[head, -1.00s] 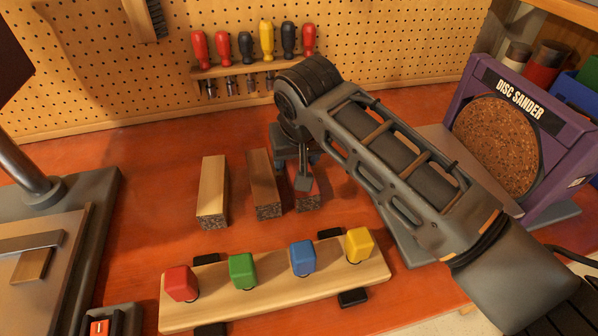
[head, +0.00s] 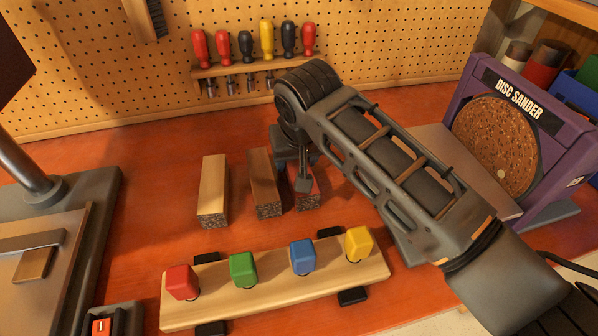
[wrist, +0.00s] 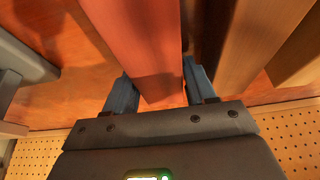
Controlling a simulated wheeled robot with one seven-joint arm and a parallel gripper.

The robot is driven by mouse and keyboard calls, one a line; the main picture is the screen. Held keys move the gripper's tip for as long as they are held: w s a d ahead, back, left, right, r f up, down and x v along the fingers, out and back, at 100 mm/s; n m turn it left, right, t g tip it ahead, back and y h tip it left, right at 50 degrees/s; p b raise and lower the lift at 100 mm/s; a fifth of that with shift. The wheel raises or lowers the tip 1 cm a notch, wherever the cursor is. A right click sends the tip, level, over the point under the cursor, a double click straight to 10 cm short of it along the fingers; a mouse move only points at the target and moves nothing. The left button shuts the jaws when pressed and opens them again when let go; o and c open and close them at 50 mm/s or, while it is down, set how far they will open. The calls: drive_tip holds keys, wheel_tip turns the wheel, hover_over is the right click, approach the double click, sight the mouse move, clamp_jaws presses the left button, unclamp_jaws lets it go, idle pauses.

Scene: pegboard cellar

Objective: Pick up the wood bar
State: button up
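Three wood bars lie side by side on the orange-red bench in the head view: a pale one (head: 212,185), a mid-brown one (head: 264,180) and a reddish one (head: 307,202). My gripper (head: 300,168) is over the reddish bar and hides much of it. In the wrist view the reddish bar (wrist: 143,40) runs between the two blue fingers of my gripper (wrist: 157,80). The fingers are apart, one on each side of the bar, with narrow gaps. The mid-brown bar (wrist: 238,45) and pale bar (wrist: 297,50) lie to the right there.
A wooden rack (head: 270,291) with red, green, blue and yellow blocks stands in front of the bars. A purple disc sander (head: 555,165) is at right, a grey machine base (head: 100,195) at left. Screwdrivers hang on the pegboard (head: 370,50) behind.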

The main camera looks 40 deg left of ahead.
drive_tip(key=c, duration=0.7)
drive_tip(key=shift+r, duration=0.1)
